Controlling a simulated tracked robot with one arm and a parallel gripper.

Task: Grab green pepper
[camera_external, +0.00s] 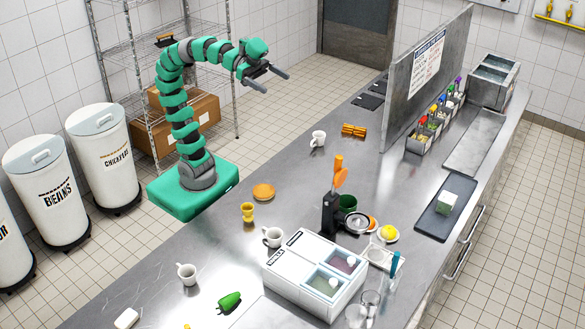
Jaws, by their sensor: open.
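The green pepper (230,300) lies on its side on the steel counter, near the bottom of the view. It sits left of the white two-well container and right of a white mug. My gripper (273,82) is at the end of the raised arm, high above the counter's far left side. It is open and empty, with its two fingers apart and pointing right. It is well away from the pepper.
White mugs (187,274) and (272,237) stand near the pepper. The white container (292,262) is to its right. A yellow cup (248,211), an orange-brown round item (263,191) and a black utensil holder (331,213) stand farther back. Bare counter surrounds the pepper.

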